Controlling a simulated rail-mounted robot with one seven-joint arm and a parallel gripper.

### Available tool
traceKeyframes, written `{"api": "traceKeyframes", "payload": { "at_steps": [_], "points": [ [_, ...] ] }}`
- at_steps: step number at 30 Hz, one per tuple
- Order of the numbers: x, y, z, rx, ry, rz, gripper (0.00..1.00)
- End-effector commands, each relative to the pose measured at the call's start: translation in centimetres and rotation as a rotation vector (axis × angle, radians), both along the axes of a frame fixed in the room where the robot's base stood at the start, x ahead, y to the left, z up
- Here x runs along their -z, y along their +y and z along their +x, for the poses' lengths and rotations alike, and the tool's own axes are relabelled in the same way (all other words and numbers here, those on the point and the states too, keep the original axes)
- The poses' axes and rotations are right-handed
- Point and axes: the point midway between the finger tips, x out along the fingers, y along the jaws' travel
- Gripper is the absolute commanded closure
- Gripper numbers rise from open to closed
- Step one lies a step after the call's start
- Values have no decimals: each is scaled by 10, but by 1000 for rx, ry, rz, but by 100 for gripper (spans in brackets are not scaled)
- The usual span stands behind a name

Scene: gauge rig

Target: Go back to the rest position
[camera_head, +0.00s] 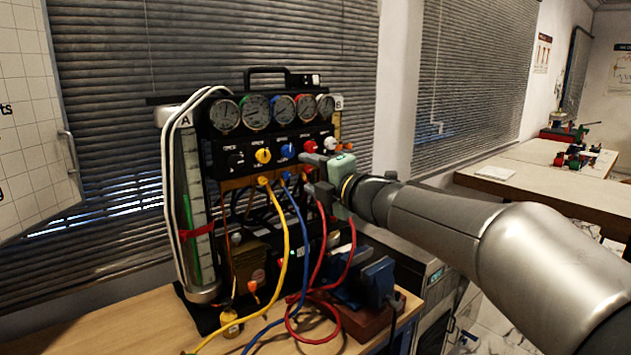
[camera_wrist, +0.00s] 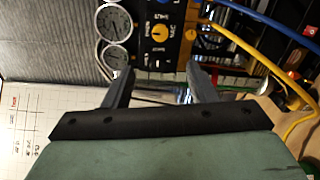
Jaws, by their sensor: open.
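My gripper (camera_head: 306,173) is in front of the right part of the gauge rig (camera_head: 262,190), close to its row of knobs. In the wrist view my gripper (camera_wrist: 158,85) shows two dark fingers spread apart with nothing between them. The rig has several round gauges (camera_head: 254,112) on top. Below them are a yellow knob (camera_head: 263,155), a blue knob (camera_head: 287,151) and a red knob (camera_head: 309,146). The wrist view shows the yellow knob (camera_wrist: 160,33) beyond the fingers. Whether a finger touches the rig cannot be told. No rest position is marked in view.
Yellow hose (camera_head: 283,240), blue hose (camera_head: 303,240) and red hose (camera_head: 322,245) hang from the rig onto the wooden table (camera_head: 130,325). A blue vise (camera_head: 378,281) stands at the table's right. A glass tube column (camera_head: 190,210) stands at the rig's left. Another bench (camera_head: 560,190) is at far right.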

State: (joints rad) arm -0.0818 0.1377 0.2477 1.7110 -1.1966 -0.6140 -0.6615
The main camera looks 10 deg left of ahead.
Motion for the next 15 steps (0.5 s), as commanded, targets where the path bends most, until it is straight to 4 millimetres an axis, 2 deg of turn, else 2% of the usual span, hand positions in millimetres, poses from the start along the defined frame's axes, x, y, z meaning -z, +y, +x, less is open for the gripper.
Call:
{"api": "traceKeyframes", "payload": {
  "at_steps": [4,15],
  "points": [
    [0,-7,-6,0,1,1,48],
    [0,-8,-6,0,1,1,48]
  ]
}}
